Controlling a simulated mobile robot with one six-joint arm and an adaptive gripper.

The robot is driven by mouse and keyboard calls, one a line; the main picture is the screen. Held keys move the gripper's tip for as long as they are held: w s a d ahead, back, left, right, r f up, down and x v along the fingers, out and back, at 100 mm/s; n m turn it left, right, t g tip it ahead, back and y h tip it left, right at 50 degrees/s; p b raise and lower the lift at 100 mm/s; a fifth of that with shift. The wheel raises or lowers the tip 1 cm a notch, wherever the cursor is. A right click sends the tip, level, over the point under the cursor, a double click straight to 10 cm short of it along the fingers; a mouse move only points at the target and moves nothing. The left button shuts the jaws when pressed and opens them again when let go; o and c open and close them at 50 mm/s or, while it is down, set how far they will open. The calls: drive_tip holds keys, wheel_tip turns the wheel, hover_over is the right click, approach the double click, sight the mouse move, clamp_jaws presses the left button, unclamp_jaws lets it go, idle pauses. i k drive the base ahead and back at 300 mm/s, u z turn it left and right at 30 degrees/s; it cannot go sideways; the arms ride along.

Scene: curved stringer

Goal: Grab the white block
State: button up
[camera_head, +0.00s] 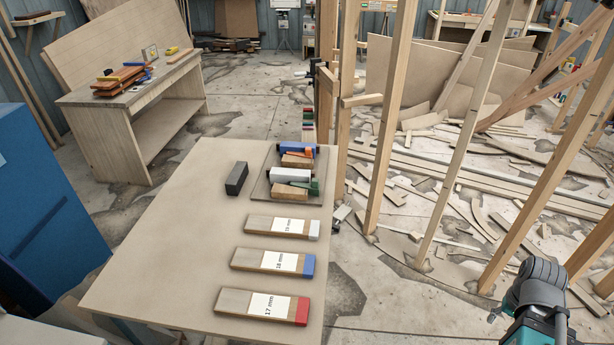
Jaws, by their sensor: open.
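A white block (289,174) with a dark end lies in a shallow grey tray (259,186) at the far right part of the table. A blue block (297,149) lies behind it. Wooden, orange and green pieces lie close around it, and I cannot tell whether they touch it. A labelled wooden piece with a white end (313,230) lies on the table in front of the tray.
Labelled wooden pieces with a blue end (308,265) and a red end (302,311) lie nearer on the table (170,255). A dark block (236,178) stands left of the tray. The table's left side is clear. Upright timbers (393,110) stand to the right.

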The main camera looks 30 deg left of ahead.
sight(278, 175)
drive_tip(key=z, duration=1.3)
drive_tip(key=k, duration=1.25)
drive_tip(key=u, duration=1.7)
